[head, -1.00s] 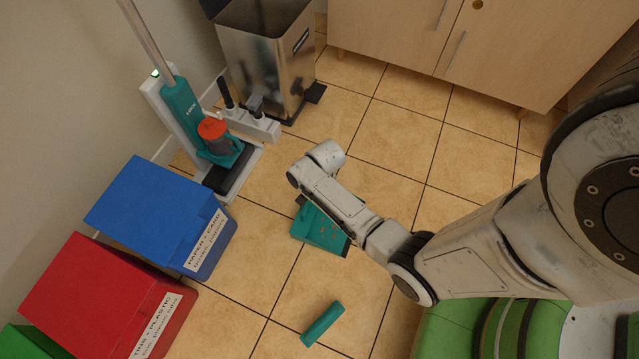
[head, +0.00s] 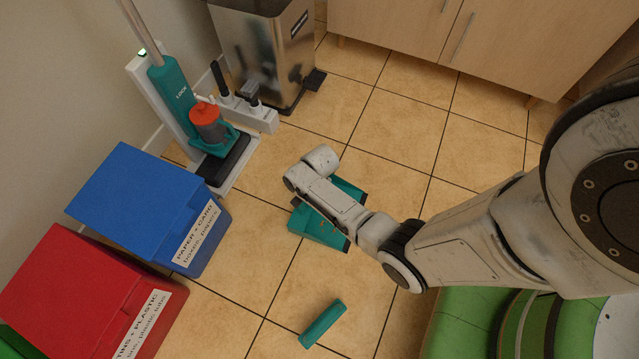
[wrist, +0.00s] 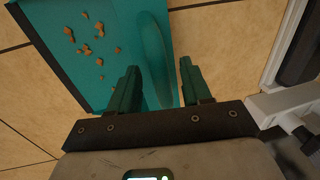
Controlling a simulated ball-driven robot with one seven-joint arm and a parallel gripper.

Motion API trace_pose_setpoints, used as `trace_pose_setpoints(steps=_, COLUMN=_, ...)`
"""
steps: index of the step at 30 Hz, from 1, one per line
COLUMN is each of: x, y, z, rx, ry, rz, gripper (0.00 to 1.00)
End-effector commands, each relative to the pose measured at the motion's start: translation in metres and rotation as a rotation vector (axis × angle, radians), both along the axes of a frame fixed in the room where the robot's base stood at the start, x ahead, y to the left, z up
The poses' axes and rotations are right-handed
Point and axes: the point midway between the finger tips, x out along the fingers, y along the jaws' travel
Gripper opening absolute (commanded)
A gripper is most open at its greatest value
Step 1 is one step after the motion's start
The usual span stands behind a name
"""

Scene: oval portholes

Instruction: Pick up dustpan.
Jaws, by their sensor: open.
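The teal dustpan (head: 314,230) lies on the tiled floor, partly covered by my arm in the head view. In the wrist view its pan (wrist: 104,15) fills the upper left, with several brown crumbs (wrist: 88,35) on it. Its long rounded teal handle (wrist: 155,50) runs down between the fingers of my gripper (wrist: 160,66). My gripper is open, with a finger on each side of the handle, nearer on the left. I cannot tell whether the fingers touch it. In the head view my arm hides the fingers.
A teal bar-shaped piece (head: 323,323) lies on the floor nearby. Blue (head: 135,200) and red (head: 80,290) bins stand at left. A floor cleaner (head: 205,125) on its dock, a metal bin (head: 265,50) and wooden cabinets (head: 480,45) stand behind. Floor tiles to the right are clear.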

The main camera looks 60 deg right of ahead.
Motion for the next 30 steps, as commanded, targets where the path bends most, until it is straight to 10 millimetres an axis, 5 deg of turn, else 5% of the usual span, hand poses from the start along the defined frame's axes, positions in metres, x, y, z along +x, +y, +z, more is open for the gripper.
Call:
trace_pose_setpoints(steps=3, x=0.0031, y=0.0002, z=-0.0159, rx=0.0, ry=0.0, rz=0.001, gripper=0.48)
trace_pose_setpoints(steps=11, x=0.0035, y=0.0004, z=-0.0153, rx=0.0, ry=0.0, rz=0.001, gripper=0.48)
trace_pose_setpoints(steps=26, x=0.0034, y=0.0003, z=-0.0152, rx=0.0, ry=0.0, rz=0.001, gripper=0.0)
trace_pose_setpoints(steps=30, x=0.0034, y=0.0003, z=-0.0152, rx=0.0, ry=0.0, rz=0.001, gripper=0.0)
